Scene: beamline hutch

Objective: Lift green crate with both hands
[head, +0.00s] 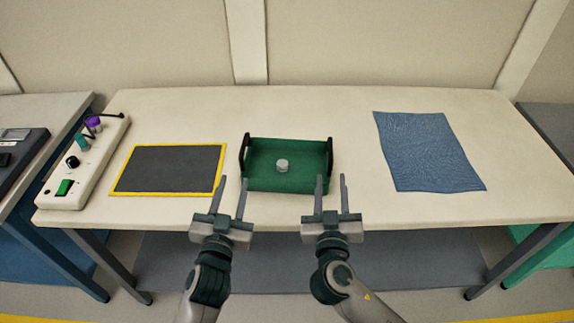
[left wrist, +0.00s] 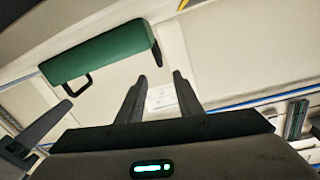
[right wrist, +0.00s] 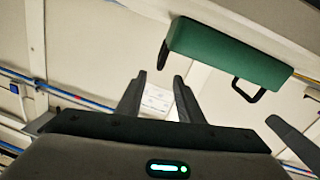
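The green crate (head: 262,181) sits on the bench top, with a black handle at its left end (head: 244,154) and another at its right end (head: 329,158). A small pale round object (head: 282,166) lies inside it. My left gripper (head: 232,194) is open and empty, in front of the crate's left end. My right gripper (head: 331,190) is open and empty, in front of its right end. The crate also shows in the left wrist view (left wrist: 100,52) and the right wrist view (right wrist: 225,55), apart from the fingers in both.
A yellow-edged dark mat (head: 170,168) lies left of the crate. A pale control box (head: 85,160) with knobs and a green switch stands further left. A blue cloth (head: 428,150) lies on the right. The bench (head: 352,205) is clear between crate and cloth.

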